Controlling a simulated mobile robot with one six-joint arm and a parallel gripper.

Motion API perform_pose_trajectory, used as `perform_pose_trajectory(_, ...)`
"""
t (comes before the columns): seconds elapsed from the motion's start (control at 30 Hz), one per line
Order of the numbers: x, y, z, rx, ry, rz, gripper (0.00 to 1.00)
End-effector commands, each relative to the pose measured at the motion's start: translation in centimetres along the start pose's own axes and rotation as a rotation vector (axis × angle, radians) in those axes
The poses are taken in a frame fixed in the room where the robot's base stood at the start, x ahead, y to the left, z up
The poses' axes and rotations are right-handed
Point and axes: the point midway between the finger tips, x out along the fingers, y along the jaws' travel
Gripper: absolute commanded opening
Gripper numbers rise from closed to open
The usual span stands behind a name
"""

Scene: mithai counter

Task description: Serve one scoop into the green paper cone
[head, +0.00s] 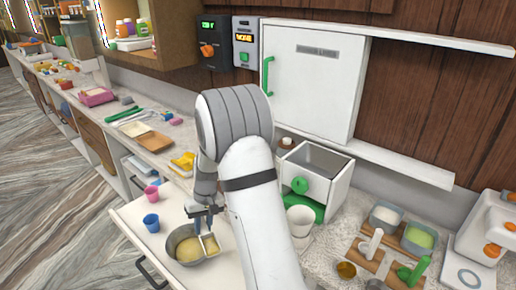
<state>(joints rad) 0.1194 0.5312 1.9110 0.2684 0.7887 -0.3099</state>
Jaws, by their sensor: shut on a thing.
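My gripper (203,211) is at the lower centre of the head view, pointing down, shut on a small pale scoop (210,244). The scoop is at the right side of a grey metal bowl (174,238) holding a pale yellow mass (189,250). I cannot tell whether the scoop touches the mass or holds any of it. A pink cup (151,194) and a blue cup (151,222) stand left of the bowl. I cannot make out a green paper cone; my arm hides part of the counter.
A white box with a green knob (300,185) and a white cup (300,220) stand right of my arm. Farther right are bowls with white (386,217) and green (420,236) contents. The white surface (130,212) around the coloured cups is mostly clear.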

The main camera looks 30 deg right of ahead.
Motion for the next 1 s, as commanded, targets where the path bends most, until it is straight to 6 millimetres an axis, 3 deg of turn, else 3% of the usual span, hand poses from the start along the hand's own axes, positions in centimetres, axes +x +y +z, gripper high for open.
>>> perform_pose_trajectory(0.03, -2.3, 1.4, -1.2, 0.010, 0.011, -0.002, 0.00)
perform_pose_trajectory(0.2, -9.2, 7.6, -4.7, 0.029, 0.033, -0.005, 0.00)
perform_pose_trajectory(0.4, -16.3, 14.7, -6.4, 0.048, 0.049, 0.000, 0.00)
perform_pose_trajectory(0.5, -18.6, 17.2, -6.5, 0.054, 0.053, 0.004, 0.00)
perform_pose_trajectory(0.6, -20.1, 18.8, -6.5, 0.059, 0.055, 0.006, 0.00)
perform_pose_trajectory(0.73, -20.5, 19.8, -6.4, 0.060, 0.062, 0.008, 0.00)
perform_pose_trajectory(1.0, -17.6, 20.3, -6.2, 0.042, 0.164, 0.015, 0.00)
